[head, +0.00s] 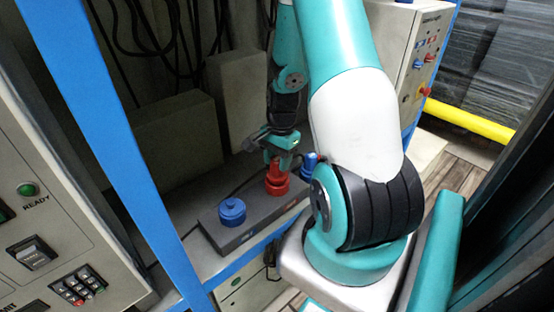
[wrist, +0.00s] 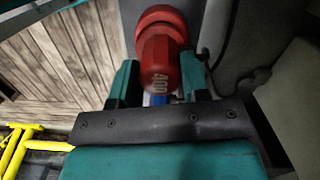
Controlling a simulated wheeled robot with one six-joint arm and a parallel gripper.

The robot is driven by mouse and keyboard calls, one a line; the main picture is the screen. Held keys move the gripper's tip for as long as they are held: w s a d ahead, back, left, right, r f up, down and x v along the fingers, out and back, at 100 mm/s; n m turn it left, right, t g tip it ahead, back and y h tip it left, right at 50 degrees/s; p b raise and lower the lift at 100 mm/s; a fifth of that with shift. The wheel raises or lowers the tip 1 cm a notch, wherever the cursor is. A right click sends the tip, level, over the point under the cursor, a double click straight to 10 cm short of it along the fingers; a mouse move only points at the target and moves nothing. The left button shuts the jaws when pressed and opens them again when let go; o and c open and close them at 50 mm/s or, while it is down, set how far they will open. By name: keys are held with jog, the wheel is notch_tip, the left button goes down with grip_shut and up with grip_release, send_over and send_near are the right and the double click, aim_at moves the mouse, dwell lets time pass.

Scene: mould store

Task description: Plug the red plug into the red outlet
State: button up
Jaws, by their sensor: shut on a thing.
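My gripper (head: 283,148) is shut on the red plug (head: 273,165), above the grey outlet strip (head: 247,232). In the wrist view the plug (wrist: 161,62), marked "400", sits between the two teal fingers (wrist: 158,82). A wider red ring shows at its far end. In the head view the plug stands roughly upright, in line with the red outlet (head: 277,187) in the strip's middle. The two look touching or nearly so; I cannot tell how deep the plug sits.
A blue capped outlet (head: 232,211) is on the strip's left part. Another blue piece (head: 310,161) is to the right, partly hidden by my arm. A blue upright post (head: 122,130) stands at left. Dark cables (head: 165,25) hang behind. A control box (head: 420,60) is at upper right.

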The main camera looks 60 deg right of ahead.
jog(key=shift+f+b, duration=0.4)
jog(key=shift+f, duration=0.4)
jog(key=o, duration=1.5)
jog(key=shift+r, duration=0.1)
notch_tip(320, 180, up, 8)
jog(key=p, duration=0.7)
jog(key=shift+f, duration=0.25)
jog(key=shift+f, duration=0.1)
